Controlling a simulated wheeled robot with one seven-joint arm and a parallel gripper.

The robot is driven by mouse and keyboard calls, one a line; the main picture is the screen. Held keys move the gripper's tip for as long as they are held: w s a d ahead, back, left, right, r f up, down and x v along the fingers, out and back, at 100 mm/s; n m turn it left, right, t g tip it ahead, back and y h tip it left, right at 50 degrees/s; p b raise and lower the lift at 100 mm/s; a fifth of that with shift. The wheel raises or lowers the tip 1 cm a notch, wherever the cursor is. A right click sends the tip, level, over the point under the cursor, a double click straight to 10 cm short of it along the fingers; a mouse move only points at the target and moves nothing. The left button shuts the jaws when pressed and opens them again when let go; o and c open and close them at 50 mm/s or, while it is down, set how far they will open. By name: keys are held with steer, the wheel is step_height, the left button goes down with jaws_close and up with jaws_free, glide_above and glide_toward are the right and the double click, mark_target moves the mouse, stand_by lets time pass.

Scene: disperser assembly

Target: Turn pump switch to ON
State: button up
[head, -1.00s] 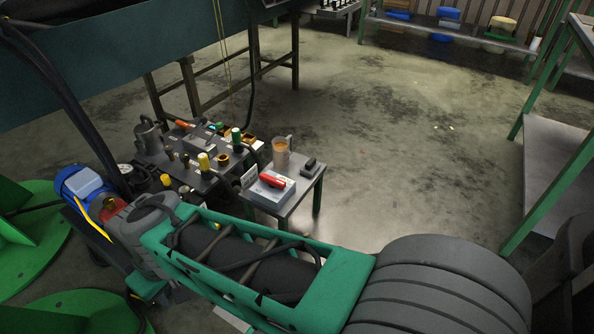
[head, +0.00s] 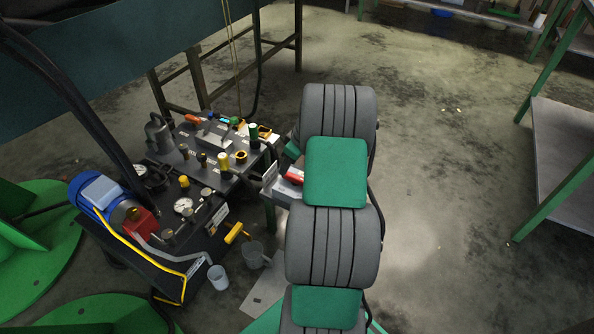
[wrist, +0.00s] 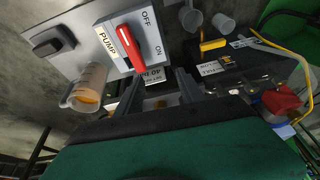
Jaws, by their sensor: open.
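The pump switch has a red handle (wrist: 129,46) on a pale box (wrist: 95,22) marked PUMP, OFF and ON. In the wrist view the handle lies lengthwise between the PUMP label and the OFF and ON labels. I cannot tell which label it is set to. In the head view the red handle (head: 293,176) shows just left of my arm, which hides part of the box. My gripper (wrist: 161,88) is open, its two dark fingers apart and empty, just below the handle's lower end in the wrist view. The fingers are hidden in the head view.
The pump unit with gauges and valves (head: 205,205) is left of my arm. A grey cup (head: 218,277) is on the floor. Floor to the right is clear.

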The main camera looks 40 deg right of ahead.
glide_toward(296, 177)
steer(key=shift+f, duration=0.75)
steer(key=shift+n+t, duration=0.3)
steer(key=b+x, duration=0.2)
steer(key=x, duration=0.5)
steer(key=shift+w+a+f, duration=0.1)
steer(key=shift+w+f, duration=0.05)
steer(key=shift+f, duration=0.2)
jaws_close()
